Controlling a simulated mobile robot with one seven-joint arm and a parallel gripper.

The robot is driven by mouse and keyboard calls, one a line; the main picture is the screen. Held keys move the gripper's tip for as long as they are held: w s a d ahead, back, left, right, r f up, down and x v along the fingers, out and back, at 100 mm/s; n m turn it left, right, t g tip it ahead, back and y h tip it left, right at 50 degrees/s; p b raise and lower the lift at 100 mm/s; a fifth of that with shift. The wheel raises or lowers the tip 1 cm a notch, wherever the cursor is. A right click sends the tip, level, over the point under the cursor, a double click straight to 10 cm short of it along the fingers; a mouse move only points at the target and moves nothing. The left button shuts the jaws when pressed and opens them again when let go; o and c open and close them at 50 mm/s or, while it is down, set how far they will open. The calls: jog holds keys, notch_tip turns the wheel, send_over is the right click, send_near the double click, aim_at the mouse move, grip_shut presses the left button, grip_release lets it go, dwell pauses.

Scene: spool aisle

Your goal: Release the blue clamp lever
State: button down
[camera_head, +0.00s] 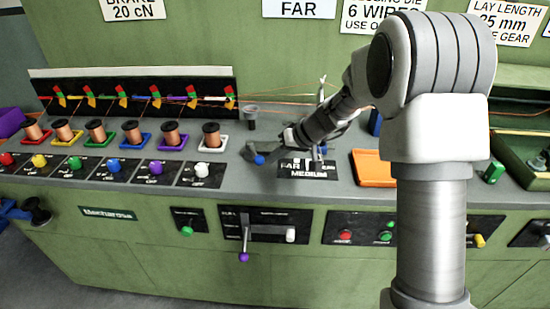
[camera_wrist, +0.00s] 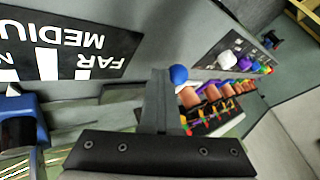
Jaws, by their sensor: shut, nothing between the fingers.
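The blue clamp lever's round knob (camera_head: 260,160) shows just left of the black FAR/MEDIUM plate. In the wrist view the blue knob (camera_wrist: 178,74) sits just right of my fingertips. I cannot tell whether they touch it. The rest of the lever is hard to make out. My gripper (camera_head: 252,149) reaches down and left over the worktop, close to the knob. In the wrist view my gripper (camera_wrist: 159,74) has its fingers together with nothing between them. The FAR/MEDIUM plate (camera_wrist: 62,42) lies at the upper left there.
Copper spools in coloured trays, such as the white one (camera_head: 212,138), stand in a row on the left. Coloured knobs, including a white one (camera_head: 202,170), line the front. An orange tray (camera_head: 374,168) lies to the right. A small grey cup (camera_head: 251,112) stands behind my gripper.

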jog(key=shift+s+a, duration=0.15)
jog(key=shift+s+a+f+m+t+h+b, duration=0.2)
jog(key=shift+s+a+m+t+h+b, duration=0.3)
jog(key=shift+m+b, duration=0.6)
jog(key=a+m, duration=0.1)
jog(key=s+a+m+t+h, duration=0.1)
jog(key=a+m, duration=0.1)
jog(key=shift+s+a+r+t, duration=0.1)
jog(key=shift+s+r+t, duration=0.25)
jog(key=shift+r+t, duration=0.05)
jog(key=a+m+h+p, duration=0.1)
jog(key=p, duration=0.1)
jog(key=a+m+p, duration=0.1)
jog(key=p, duration=0.1)
jog(key=shift+s+r+t+h, duration=0.2)
jog(key=shift+t+h, duration=0.2)
jog(key=a+m+p, duration=0.1)
jog(key=p, duration=0.1)
jog(key=a+m+h+p, duration=0.1)
jog(key=p, duration=0.1)
jog(key=shift+f+m+t+h+p, duration=0.1)
jog(key=shift+m+t+h+p, duration=0.2)
jog(key=shift+m+p, duration=0.1)
jog(key=shift+w+a+f+p, duration=0.2)
jog(key=shift+a+p, duration=0.3)
jog(key=shift+p, duration=0.4)
jog(key=shift+a, duration=0.15)
jog(key=shift+s+f, duration=0.1)
jog(key=shift+f, duration=0.05)
